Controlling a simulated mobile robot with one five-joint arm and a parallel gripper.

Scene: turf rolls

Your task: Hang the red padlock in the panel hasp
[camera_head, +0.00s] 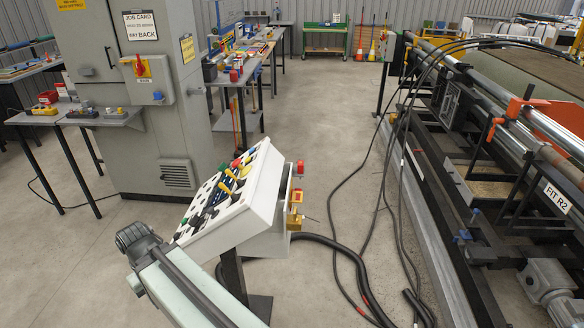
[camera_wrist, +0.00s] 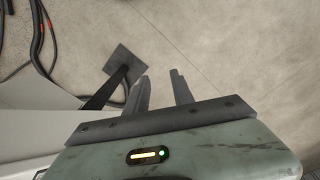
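I cannot clearly make out the red padlock. A small red item (camera_head: 299,167) is on the right side of the white control console, above a yellow item (camera_head: 295,210); both are too small to name surely. The grey electrical cabinet (camera_head: 120,130) carries a small panel (camera_head: 145,90) with a red and yellow switch (camera_head: 142,67). A hasp there is too small to tell. In the wrist view my gripper (camera_wrist: 160,85) is open, with nothing between its two dark fingers and bare floor beyond. It does not show in the head view.
The white console (camera_head: 225,190) with many coloured knobs stands in front of the cabinet. A side table (camera_head: 85,115) at left holds small boxes, one red (camera_head: 48,97). Black cables (camera_head: 350,250) lie on the floor beside the long machine (camera_head: 480,150).

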